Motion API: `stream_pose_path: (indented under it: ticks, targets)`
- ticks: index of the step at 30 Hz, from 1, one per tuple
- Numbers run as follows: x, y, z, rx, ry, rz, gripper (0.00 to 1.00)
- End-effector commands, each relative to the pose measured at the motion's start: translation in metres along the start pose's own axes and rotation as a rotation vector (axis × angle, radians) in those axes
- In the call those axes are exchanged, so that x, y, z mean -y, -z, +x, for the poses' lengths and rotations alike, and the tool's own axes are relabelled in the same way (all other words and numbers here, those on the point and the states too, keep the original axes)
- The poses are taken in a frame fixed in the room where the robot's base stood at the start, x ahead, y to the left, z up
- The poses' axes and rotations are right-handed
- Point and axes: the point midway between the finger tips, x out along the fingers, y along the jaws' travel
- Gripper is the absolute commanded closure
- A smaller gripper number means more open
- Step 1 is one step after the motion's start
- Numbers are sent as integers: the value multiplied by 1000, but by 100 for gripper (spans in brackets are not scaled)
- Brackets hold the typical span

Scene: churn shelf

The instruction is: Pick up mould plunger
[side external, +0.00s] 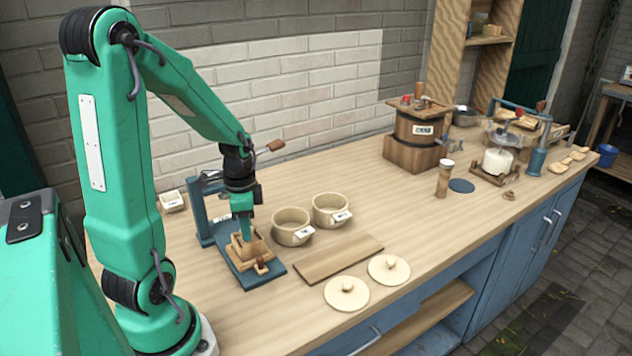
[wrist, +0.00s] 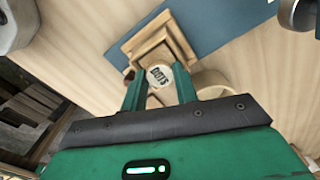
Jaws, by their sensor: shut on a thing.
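The mould plunger (wrist: 158,77) shows in the wrist view as a pale round wooden end with dark lettering, between my two green fingers. My gripper (wrist: 159,88) is shut on it. In the side view my gripper (side external: 243,234) points down over the square wooden mould (side external: 238,258), which stands on the blue base plate (side external: 268,279) of a small press. The square mould also shows in the wrist view (wrist: 135,45), just beyond the fingertips. The plunger's lower part is hidden, so I cannot tell how deep it sits in the mould.
The blue press post (side external: 199,212) stands close to the left of my gripper. Two cream pots (side external: 291,228) stand to the right. A wooden board (side external: 338,260) and two round lids (side external: 346,293) lie in front. A wooden churn (side external: 413,140) stands farther back. The middle of the bench is clear.

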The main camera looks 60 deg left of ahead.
Motion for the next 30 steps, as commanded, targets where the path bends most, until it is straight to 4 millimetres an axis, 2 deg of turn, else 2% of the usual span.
stream_pose_path:
  ticks: [11, 20, 30]
  targets:
    - [1, 0, -10, -2, 3, 0, 93]
    - [1, 0, -42, -3, 5, 0, 93]
    - [-44, 22, -70, -3, 3, 7, 93]
